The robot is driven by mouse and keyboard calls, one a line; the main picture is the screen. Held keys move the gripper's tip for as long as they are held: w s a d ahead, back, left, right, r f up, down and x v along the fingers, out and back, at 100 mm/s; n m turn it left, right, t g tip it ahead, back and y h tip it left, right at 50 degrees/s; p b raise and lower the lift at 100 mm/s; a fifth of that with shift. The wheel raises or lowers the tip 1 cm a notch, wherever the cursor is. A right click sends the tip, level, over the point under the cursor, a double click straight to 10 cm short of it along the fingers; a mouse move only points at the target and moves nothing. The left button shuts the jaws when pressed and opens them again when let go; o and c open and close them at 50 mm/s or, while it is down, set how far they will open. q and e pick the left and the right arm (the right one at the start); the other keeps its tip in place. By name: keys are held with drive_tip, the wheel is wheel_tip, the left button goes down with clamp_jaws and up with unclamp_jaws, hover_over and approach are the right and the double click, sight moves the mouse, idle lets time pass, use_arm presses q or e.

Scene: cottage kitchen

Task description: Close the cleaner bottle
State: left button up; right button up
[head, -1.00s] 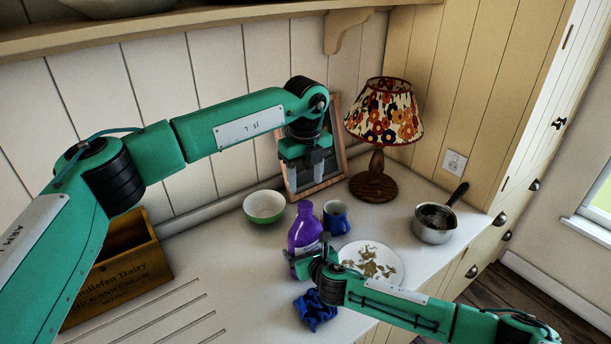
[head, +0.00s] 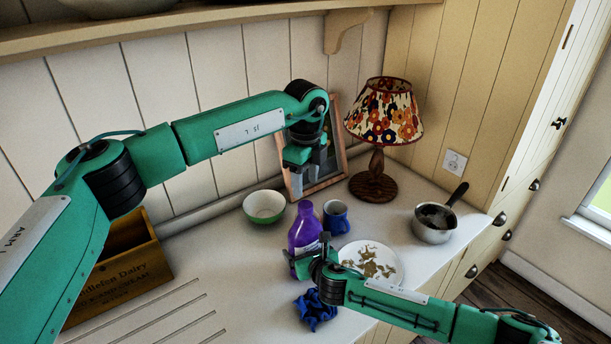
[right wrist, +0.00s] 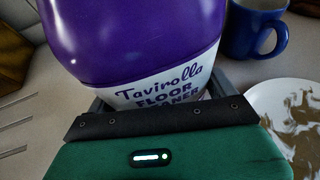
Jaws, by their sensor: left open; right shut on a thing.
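The cleaner bottle (head: 303,230) is purple with a white label and stands upright on the counter. Its label reads floor cleaner in the right wrist view (right wrist: 150,45). Its top (head: 305,207) looks purple in the head view; I cannot tell whether that is a cap or the bare neck. My right gripper (head: 308,256) is shut on the lower part of the bottle, its jaws hiding part of the label. My left gripper (head: 304,164) is open, pointing down, apart from the bottle and above its top in the picture.
A blue mug (head: 336,217) stands close to the bottle, and a dirty white plate (head: 352,252) lies to its right. A green bowl (head: 264,206), a picture frame (head: 328,180) and a lamp (head: 374,180) stand behind. A blue cloth (head: 316,312) lies in front; a saucepan (head: 433,236) stands right.

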sight(305, 204)
use_arm(q)
wheel_tip(305, 204, down, 7)
drive_tip(key=shift+f, duration=0.1)
idle(0.3)
